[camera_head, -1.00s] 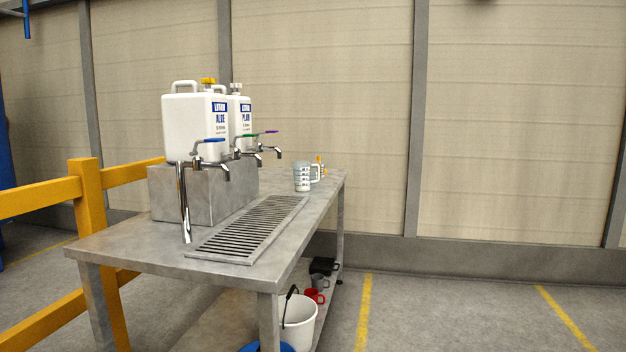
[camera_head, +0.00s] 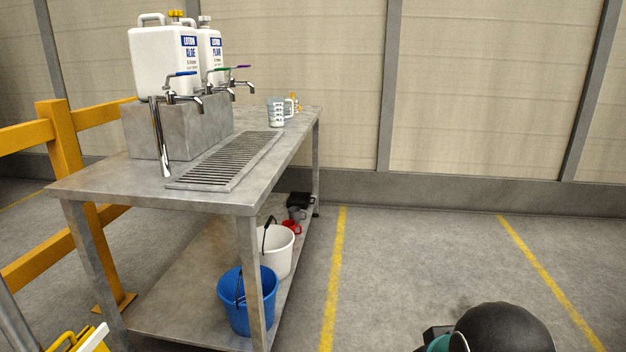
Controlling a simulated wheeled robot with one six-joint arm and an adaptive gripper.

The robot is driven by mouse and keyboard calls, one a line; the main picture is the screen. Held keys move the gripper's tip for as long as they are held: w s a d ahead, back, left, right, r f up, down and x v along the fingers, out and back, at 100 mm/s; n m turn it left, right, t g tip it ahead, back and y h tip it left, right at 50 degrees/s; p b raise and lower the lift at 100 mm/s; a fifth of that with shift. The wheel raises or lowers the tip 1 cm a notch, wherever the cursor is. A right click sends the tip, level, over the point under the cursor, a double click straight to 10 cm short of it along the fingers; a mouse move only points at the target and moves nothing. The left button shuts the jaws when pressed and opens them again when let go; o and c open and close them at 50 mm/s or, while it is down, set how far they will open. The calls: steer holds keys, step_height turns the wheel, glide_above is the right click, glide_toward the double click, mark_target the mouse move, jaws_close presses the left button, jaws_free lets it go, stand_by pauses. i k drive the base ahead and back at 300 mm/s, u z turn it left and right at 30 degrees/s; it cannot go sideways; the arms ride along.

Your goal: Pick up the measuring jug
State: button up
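The measuring jug (camera_head: 277,112) is a clear jug with dark markings and a handle on its right side. It stands upright on the metal table (camera_head: 235,200), near the far end of the top and past the drain grate (camera_head: 228,160). Part of my own arm shows at the bottom right of the view, well away from the jug. My gripper's fingers do not show.
Two white lotion containers (camera_head: 160,65) stand on a grey block (camera_head: 180,130) with taps over the grate. Yellow rails (camera_head: 60,150) stand left; floor is clear right.

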mark_target(275, 106)
steer(key=z, duration=0.6)
steer(key=i, duration=3.2)
steer(key=u, duration=0.95)
